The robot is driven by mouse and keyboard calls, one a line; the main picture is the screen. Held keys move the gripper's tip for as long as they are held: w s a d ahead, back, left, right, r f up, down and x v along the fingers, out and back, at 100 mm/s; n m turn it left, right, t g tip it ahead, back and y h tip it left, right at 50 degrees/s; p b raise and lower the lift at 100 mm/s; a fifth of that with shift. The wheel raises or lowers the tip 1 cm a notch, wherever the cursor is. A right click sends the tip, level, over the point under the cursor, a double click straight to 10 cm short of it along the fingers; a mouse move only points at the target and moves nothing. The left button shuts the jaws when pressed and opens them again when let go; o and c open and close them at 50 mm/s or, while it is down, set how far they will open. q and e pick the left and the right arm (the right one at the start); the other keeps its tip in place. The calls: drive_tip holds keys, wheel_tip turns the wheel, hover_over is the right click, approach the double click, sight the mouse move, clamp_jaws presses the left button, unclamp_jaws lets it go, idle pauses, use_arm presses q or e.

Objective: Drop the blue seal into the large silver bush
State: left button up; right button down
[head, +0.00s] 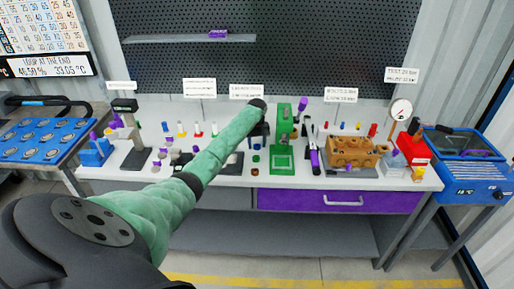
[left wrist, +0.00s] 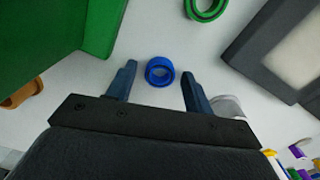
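The blue seal (left wrist: 160,72), a small ring, lies on the white bench top in the left wrist view. My left gripper (left wrist: 157,85) is open, with one finger on each side of the seal and a gap to both. I cannot tell its height above the seal. In the head view the left gripper (head: 260,132) is at the middle of the bench, just left of the green press. A grey-silver round part (left wrist: 228,106) shows partly behind the right-hand finger; I cannot tell whether it is the large silver bush. My right gripper is not in view.
The green press (head: 284,135) stands close by and fills the upper left of the wrist view. A green ring (left wrist: 206,8), a brown ring (left wrist: 24,94) and a dark-framed plate (left wrist: 285,48) lie around the seal. A brown housing (head: 352,150) is further right.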

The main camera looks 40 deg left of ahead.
use_arm(q)
drive_tip(key=c, duration=0.8)
drive_tip(key=shift+r, duration=0.1)
drive_tip(key=shift+c, duration=0.2)
